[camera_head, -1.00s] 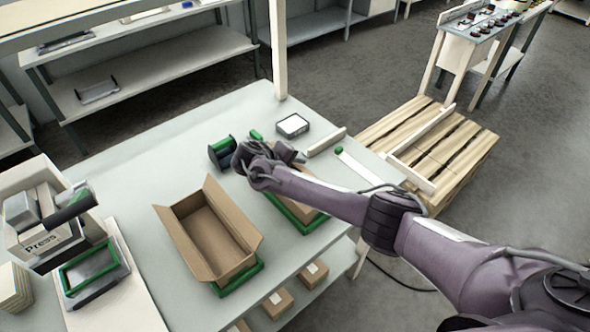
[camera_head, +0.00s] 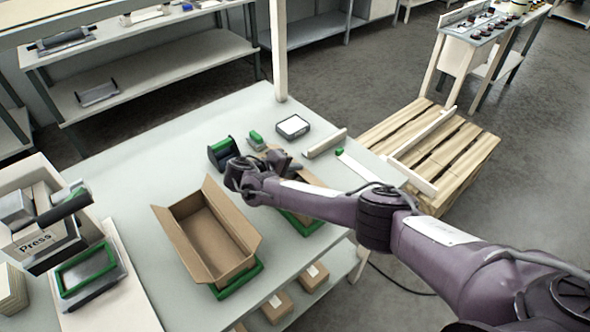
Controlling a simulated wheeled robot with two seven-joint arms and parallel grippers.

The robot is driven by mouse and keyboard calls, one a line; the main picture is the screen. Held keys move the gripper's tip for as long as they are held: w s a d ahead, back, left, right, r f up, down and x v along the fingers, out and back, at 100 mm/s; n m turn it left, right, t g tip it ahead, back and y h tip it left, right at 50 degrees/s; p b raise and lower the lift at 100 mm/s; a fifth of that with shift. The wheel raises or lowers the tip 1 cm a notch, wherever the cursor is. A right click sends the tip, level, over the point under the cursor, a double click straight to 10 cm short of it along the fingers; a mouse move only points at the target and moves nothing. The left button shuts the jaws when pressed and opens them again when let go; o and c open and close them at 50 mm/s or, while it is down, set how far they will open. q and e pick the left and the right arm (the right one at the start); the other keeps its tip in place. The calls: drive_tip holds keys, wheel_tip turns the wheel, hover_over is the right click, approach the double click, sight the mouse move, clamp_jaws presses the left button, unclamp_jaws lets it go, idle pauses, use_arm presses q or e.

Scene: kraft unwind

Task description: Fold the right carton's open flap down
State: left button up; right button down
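The right carton (camera_head: 312,181) sits on a green-edged base (camera_head: 303,225) on the table, mostly hidden behind my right arm. I cannot tell from here how its flap stands. My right gripper (camera_head: 279,163) is over the carton's far left part, its fingers pointing right and away. Whether the fingers are open or shut is not clear. A second carton (camera_head: 208,235) stands to the left on its own green base (camera_head: 240,281), open and empty with flaps spread. My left gripper is out of view.
A black-and-green tape dispenser (camera_head: 222,152) stands just left of my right gripper. A dark-framed white device (camera_head: 293,127) and a green-topped item (camera_head: 256,138) lie behind. The press (camera_head: 38,235) stands at far left. The far-left tabletop (camera_head: 150,165) is clear.

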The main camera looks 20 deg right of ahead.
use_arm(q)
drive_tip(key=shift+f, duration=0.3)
use_arm(e)
drive_tip(key=shift+a+f+h, duration=0.1)
drive_tip(key=shift+f+h, duration=0.05)
drive_tip(key=shift+h, duration=0.15)
drive_tip(key=c, duration=1.6)
unclamp_jaws()
drive_tip(key=shift+c, duration=0.2)
drive_tip(key=shift+s+f, duration=0.1)
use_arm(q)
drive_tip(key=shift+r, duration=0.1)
